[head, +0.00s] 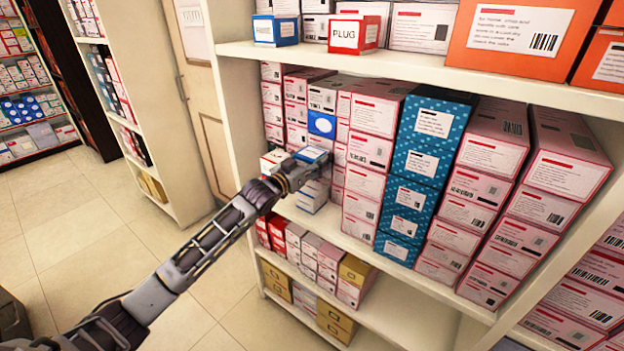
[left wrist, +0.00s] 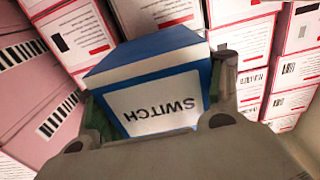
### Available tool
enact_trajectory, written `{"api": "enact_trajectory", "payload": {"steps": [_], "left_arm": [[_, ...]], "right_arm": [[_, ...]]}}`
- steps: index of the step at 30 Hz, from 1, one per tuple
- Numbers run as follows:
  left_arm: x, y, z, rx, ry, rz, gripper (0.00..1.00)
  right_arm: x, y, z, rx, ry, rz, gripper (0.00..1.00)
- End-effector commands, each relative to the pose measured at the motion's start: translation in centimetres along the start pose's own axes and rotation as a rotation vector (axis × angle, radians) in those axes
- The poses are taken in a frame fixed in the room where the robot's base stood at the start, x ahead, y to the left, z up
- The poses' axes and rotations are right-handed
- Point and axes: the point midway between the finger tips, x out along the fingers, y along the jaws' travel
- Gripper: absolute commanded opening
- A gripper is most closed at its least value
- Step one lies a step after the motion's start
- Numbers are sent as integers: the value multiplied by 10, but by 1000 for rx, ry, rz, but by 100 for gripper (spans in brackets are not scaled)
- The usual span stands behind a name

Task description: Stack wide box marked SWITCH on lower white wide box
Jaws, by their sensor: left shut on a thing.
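The blue and white box marked SWITCH (left wrist: 160,97) fills the middle of the left wrist view, its label upside down there. In the head view its blue and white top (head: 312,154) shows at the end of my left arm, in front of the middle shelf's stacks. My left gripper (left wrist: 158,110) is shut on this box, with a finger at each side; it also shows in the head view (head: 308,166). A white box with blue edging (head: 309,198) sits low on the middle shelf, just below the gripper. I cannot tell whether the two boxes touch. My right gripper is not in view.
Tall stacks of pink boxes (head: 370,150) and teal boxes (head: 425,160) crowd the shelf to the right. Another white box (head: 272,160) is left of the gripper. The upper shelf (head: 400,66) overhangs, carrying a red PLUG box (head: 353,34). Open floor (head: 80,215) lies left.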

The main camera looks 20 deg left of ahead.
Motion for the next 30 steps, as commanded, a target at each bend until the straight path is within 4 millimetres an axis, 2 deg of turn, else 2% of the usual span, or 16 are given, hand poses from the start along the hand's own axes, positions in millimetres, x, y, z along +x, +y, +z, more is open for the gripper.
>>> {"api": "enact_trajectory", "payload": {"steps": [1,7,13,22,26,30], "left_arm": [[0,0,8,-1,-3,0,41],[0,0,23,-2,-2,0,41],[0,0,25,-1,0,1,41],[0,0,30,-2,-2,0,41],[0,0,43,-2,-4,0,41],[-1,0,60,-1,-3,0,41]], "right_arm": [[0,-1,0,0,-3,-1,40],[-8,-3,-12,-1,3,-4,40],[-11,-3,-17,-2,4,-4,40],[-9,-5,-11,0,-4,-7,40],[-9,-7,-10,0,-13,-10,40],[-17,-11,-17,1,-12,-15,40]]}}
